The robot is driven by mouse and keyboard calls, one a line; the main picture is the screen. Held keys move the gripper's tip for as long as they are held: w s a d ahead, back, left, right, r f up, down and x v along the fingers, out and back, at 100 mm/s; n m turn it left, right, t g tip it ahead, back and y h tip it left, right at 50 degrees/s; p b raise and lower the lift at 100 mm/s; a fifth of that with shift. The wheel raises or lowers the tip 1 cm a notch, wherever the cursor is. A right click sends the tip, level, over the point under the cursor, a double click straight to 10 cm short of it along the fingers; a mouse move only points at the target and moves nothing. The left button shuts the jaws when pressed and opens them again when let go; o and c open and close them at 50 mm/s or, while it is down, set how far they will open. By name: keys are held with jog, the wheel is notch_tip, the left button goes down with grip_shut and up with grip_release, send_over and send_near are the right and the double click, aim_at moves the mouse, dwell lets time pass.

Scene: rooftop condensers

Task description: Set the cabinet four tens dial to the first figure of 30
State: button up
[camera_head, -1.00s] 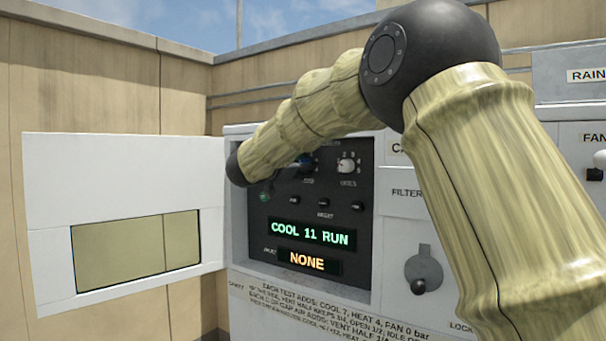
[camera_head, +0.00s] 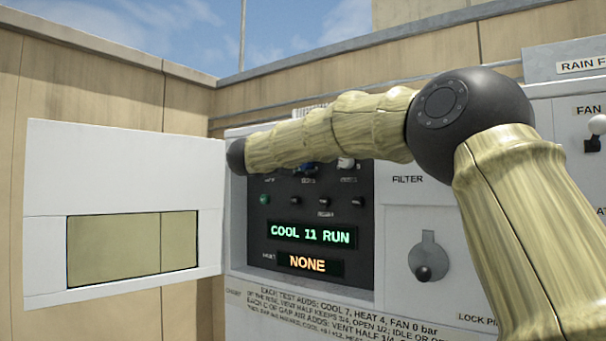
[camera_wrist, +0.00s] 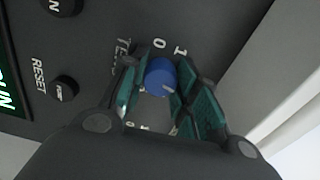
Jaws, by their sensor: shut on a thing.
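The tens dial is a blue round knob (camera_wrist: 160,76) on the dark panel, with the figures 0 and 1 beyond its top in the wrist view. A small pale mark on it faces the lower right; the figure it meets is hidden. Other figures show only partly between the fingers. My gripper (camera_wrist: 163,86) has green-padded fingers on both sides of the knob and is shut on it. In the head view a blue bit (camera_head: 308,168) shows just under my forearm, above a label; the gripper itself is mostly hidden there.
A white-topped knob (camera_head: 346,163) sits right of the blue one. The open white door (camera_head: 120,165) stands left. A latch (camera_head: 427,256) is on the right.

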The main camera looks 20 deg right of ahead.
jog(key=shift+a+f+m+b, duration=0.1)
jog(key=shift+f+m+b, duration=0.2)
jog(key=shift+m+b, duration=0.5)
jog(key=o, duration=0.9)
jog(key=shift+s+r, duration=0.1)
jog(key=shift+c, duration=0.2)
jog(key=shift+o, duration=0.9)
jog(key=shift+s+a+r, duration=0.1)
jog(key=shift+a+r, duration=0.05)
jog(key=shift+r, duration=0.05)
jog(key=v, duration=1.2)
